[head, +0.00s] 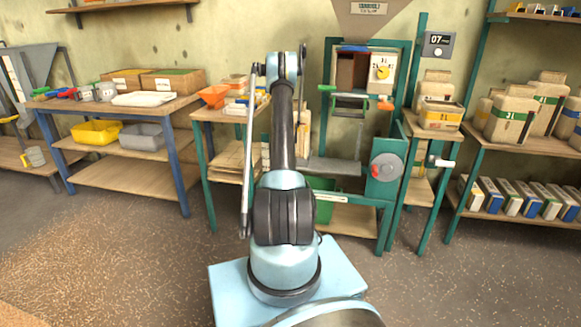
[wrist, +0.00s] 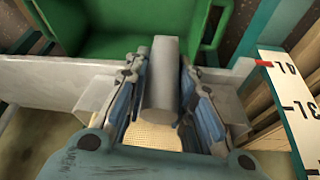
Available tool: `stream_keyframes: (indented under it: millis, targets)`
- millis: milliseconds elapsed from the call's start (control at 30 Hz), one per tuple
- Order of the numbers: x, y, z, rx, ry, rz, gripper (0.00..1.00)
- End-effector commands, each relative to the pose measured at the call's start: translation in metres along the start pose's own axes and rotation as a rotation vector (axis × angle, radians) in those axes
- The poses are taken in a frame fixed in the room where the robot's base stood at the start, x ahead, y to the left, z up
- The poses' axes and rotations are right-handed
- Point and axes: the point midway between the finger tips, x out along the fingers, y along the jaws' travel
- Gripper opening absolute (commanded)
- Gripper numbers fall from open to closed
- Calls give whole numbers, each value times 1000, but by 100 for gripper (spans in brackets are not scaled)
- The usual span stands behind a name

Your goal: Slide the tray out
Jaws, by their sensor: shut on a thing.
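My gripper (wrist: 163,95) is shut on a grey rounded handle (wrist: 161,75), with one finger on each side of it. A flat grey metal strip (wrist: 50,80) runs crosswise at the handle. Just beyond the strip is a green tray (wrist: 105,48) with raised walls, and I look partly down into it. In the head view a green tray (head: 325,203) shows low in the green-framed machine, partly hidden by my arm. My gripper is hidden behind my arm there. I cannot tell how far out the tray is.
A scale with black numbers (wrist: 288,95) stands right of my gripper. In the head view, a crank wheel (head: 386,167) is on the machine's right side. Wooden benches (head: 150,110) and shelves (head: 515,140) stand on either side. The floor in front is clear.

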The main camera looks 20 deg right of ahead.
Motion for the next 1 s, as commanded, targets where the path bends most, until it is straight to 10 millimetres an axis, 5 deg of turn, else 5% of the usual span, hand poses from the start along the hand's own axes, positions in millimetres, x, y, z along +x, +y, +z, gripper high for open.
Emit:
stream_keyframes:
  millis: [67, 100, 167, 633, 1000]
  targets:
    - [0, -4, 4, -2, -6, -4, 0]
    - [0, -4, 4, -2, -6, -5, 28]
    - [0, -4, 4, -1, -6, -5, 42]
    - [-6, 0, 1, 0, -3, -3, 43]
    - [-57, 1, 1, 1, -3, -2, 43]
